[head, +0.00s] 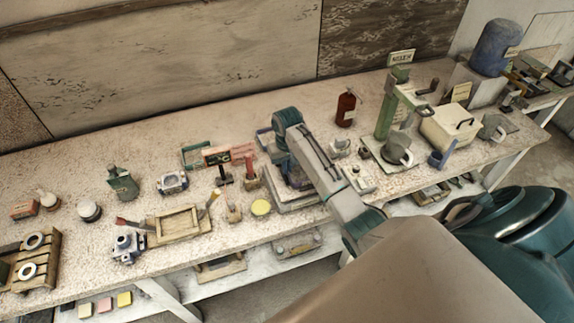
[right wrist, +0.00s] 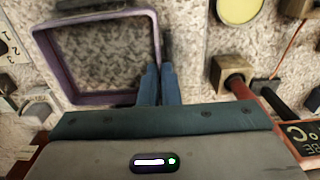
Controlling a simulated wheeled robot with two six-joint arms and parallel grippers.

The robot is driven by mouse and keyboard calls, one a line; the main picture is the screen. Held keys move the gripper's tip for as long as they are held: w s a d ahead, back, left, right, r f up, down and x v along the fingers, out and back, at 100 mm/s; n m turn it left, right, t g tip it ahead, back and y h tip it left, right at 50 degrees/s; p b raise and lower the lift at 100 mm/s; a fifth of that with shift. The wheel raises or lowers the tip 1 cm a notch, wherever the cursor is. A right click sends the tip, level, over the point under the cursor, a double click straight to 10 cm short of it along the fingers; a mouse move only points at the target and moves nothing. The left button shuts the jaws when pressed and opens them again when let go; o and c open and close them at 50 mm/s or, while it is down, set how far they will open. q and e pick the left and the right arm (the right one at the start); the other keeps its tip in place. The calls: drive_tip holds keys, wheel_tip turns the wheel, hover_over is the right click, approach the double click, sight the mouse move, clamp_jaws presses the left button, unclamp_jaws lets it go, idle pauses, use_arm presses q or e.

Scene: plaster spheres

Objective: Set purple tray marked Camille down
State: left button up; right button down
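The purple tray (right wrist: 101,99) fills the upper left of the right wrist view, with its square rim around a pale speckled surface. My right gripper (right wrist: 159,72) has its two blue fingers close together on the tray's right rim, near a corner, and appears shut on it. Whether the tray touches the tabletop is unclear. In the head view my right arm reaches over the bench and hides most of the tray and the fingertips. No name can be read on the tray. My left gripper is not in view.
A yellow disc (head: 261,207) and red-handled tools (head: 250,168) stand close beside the gripper. A wooden tray (head: 180,222) lies to the left. A dark red bottle (head: 346,108) and a green press (head: 388,105) stand to the right. The bench's back left is clear.

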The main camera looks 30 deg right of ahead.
drive_tip(key=shift+f, duration=0.2)
drive_tip(key=c, duration=2.1)
unclamp_jaws()
drive_tip(key=o, duration=0.5)
drive_tip(key=shift+r, duration=2)
drive_tip(key=shift+s+f, duration=0.1)
